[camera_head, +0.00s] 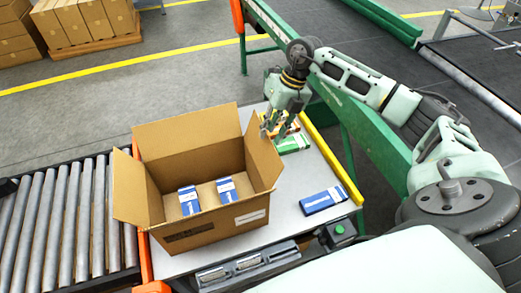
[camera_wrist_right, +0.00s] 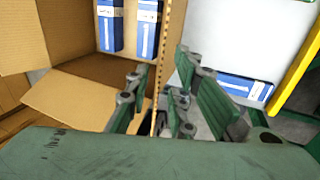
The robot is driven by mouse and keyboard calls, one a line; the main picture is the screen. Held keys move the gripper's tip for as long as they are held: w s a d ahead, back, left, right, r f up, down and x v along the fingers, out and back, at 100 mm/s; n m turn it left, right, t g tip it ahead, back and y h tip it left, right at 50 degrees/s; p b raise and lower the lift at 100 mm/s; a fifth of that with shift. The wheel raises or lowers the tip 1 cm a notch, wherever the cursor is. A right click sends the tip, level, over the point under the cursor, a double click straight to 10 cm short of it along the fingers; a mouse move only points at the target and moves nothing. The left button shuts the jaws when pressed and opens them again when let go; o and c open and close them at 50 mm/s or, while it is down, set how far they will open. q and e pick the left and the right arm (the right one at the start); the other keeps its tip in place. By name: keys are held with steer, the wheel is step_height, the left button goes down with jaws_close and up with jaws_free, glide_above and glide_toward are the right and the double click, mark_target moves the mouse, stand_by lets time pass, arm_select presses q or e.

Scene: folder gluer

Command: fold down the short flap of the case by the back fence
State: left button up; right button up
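The open brown case (camera_head: 210,235) stands on the grey table with its flaps up or spread outward. Its right short flap (camera_head: 264,150), on the side of the yellow fence (camera_head: 331,155), stands up and leans outward. My right gripper (camera_head: 282,120) is at the far upper corner of that flap. In the right wrist view my right gripper's fingers (camera_wrist_right: 172,100) are apart, and the flap's thin corrugated edge (camera_wrist_right: 168,60) runs between them; whether they touch it I cannot tell. Two blue-and-white packs (camera_head: 189,200) are inside the case. My left gripper is not in view.
A blue pack (camera_head: 323,200) and a green pack (camera_head: 293,144) lie on the table (camera_head: 290,210) right of the case. A roller conveyor (camera_head: 70,215) is at left. A green rail (camera_head: 350,115) runs behind my right arm.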

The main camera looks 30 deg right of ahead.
mark_target(262, 147)
steer(key=p+x, duration=0.2)
steer(key=x, duration=0.5)
steer(key=shift+a, duration=0.1)
steer(key=shift+a+f, duration=0.1)
steer(key=shift+f, duration=0.45)
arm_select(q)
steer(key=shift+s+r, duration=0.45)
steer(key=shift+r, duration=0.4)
arm_select(e)
steer(key=shift+c, duration=0.3)
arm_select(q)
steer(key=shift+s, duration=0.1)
arm_select(e)
jaws_close()
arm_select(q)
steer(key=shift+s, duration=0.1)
